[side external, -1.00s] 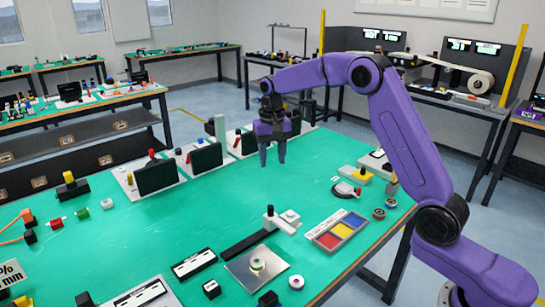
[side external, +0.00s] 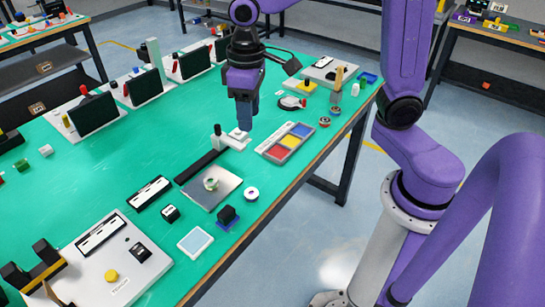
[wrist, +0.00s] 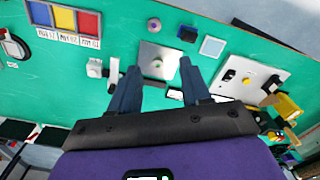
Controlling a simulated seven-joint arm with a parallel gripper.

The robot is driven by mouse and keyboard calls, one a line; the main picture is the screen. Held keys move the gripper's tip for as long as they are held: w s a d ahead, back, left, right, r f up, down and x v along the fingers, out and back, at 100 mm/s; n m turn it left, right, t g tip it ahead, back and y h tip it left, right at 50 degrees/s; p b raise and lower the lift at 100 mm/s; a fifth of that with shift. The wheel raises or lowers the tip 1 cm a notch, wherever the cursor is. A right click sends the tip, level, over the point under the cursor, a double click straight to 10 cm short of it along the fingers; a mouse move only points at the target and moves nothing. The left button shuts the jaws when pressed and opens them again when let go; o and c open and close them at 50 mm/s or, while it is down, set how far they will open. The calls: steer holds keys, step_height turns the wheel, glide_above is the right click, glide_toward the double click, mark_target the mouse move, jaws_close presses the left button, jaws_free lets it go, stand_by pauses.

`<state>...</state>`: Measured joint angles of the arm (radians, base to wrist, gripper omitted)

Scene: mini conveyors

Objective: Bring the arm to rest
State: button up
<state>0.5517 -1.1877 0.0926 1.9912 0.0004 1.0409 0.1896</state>
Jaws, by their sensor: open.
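My gripper (side external: 244,115) hangs fingers-down over the green table (side external: 110,170), purple body above dark blue fingers. In the side view its fingers overlap each other. In the wrist view my gripper (wrist: 157,70) has its two fingers well apart, with nothing held between them. A silver square plate (side external: 212,186) with a small round part on it lies nearer the camera. The same plate (wrist: 157,58) shows beyond the gap between the fingers in the wrist view. In the side view the fingertips appear just above a white block with a dark upright peg (side external: 216,138); the height cannot be told.
A tray with red, yellow and blue sections (side external: 286,143) lies right of my gripper. Black upright panels (side external: 93,113) stand along the far left. A white board with a yellow button (side external: 112,275) lies near the front. Bare green table lies at the left middle.

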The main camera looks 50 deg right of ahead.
steer(key=s+d+f+n, duration=0.1)
steer(key=s+d+n, duration=0.1)
steer(key=s, duration=0.7)
steer(key=s+d+f+n, duration=0.2)
steer(key=s+n, duration=0.3)
steer(key=s, duration=0.5)
steer(key=shift+s+d, duration=0.3)
steer(key=shift+d, duration=0.55)
